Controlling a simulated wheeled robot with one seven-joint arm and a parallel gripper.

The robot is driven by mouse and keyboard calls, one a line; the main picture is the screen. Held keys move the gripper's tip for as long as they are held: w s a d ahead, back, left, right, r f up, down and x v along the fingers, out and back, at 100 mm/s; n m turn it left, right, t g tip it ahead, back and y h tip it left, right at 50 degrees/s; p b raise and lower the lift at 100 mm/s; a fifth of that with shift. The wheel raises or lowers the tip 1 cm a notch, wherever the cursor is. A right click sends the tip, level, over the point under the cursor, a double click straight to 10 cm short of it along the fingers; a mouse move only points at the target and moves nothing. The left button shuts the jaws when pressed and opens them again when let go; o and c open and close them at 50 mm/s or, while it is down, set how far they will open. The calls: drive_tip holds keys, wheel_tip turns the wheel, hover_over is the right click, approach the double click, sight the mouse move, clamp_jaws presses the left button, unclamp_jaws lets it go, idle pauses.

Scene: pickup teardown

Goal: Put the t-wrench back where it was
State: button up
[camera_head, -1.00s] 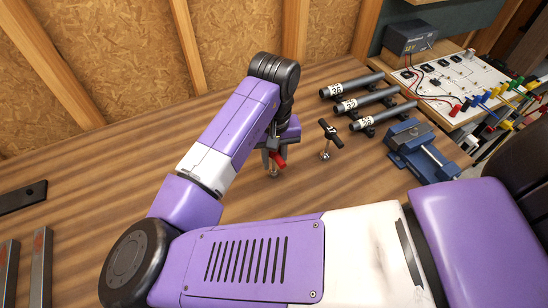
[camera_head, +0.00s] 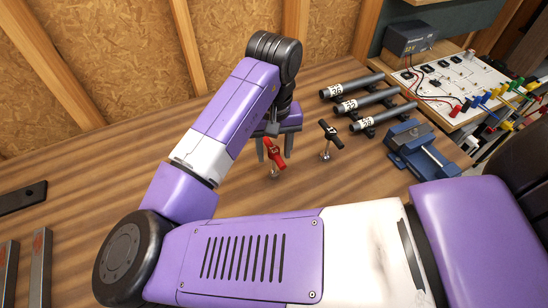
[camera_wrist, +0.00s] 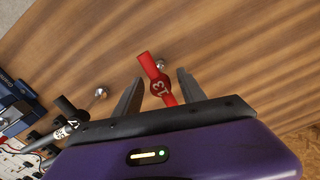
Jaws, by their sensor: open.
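A red t-wrench (camera_head: 275,152) marked 13 stands upright on the wooden bench, its silver lower end on the bench top. It also shows in the wrist view (camera_wrist: 158,80), its red crossbar between the finger tips. My gripper (camera_head: 274,146) is open above and around the red handle, one finger on each side, with visible gaps. In the wrist view my gripper's fingers (camera_wrist: 158,84) are spread apart. A black t-wrench (camera_head: 330,132) marked 17 stands upright just to the right; its handle shows at the left of the wrist view (camera_wrist: 66,107).
Several labelled dark tubes (camera_head: 352,87) lie behind on the right, with a blue vise (camera_head: 421,150) nearer. A board with wires (camera_head: 470,85) and a power supply (camera_head: 410,38) stand at far right. Metal bars (camera_head: 40,270) lie at left. The bench between is clear.

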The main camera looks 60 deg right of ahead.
wheel_tip(320, 180, up, 8)
drive_tip(key=shift+r, duration=0.1)
drive_tip(key=shift+d, duration=0.1)
drive_tip(key=s+d+r+n+h, duration=0.1)
drive_tip(key=d+r+h, duration=0.2)
drive_tip(key=d+h, duration=0.5)
drive_tip(key=s+d+r+n+h, duration=0.1)
drive_tip(key=d+r+h, duration=0.25)
drive_tip(key=d, duration=0.75)
drive_tip(key=w+r+n+t+h, duration=0.2)
drive_tip(key=w+n+t+h, duration=0.1)
drive_tip(key=t+h, duration=0.1)
drive_tip(key=a+f+n+t+y, duration=0.3)
drive_tip(key=a+f, duration=0.1)
drive_tip(key=a, duration=0.2)
drive_tip(key=a+f+n+t+y, duration=0.3)
drive_tip(key=a+f+t, duration=0.1)
drive_tip(key=a, duration=0.3)
drive_tip(key=a+f+n+t+y, duration=0.3)
drive_tip(key=a+f+n+t, duration=0.1)
drive_tip(key=a, duration=0.2)
drive_tip(key=shift+a+f, duration=0.2)
drive_tip(key=shift+f, duration=0.1)
drive_tip(key=s+a+f+m+y, duration=0.3)
drive_tip(key=s+a+m+y, duration=0.2)
drive_tip(key=s+a, duration=1.3)
drive_tip(key=shift+s+a+y, duration=0.2)
drive_tip(key=shift+s+y, duration=0.5)
drive_tip(key=shift+y, duration=0.05)
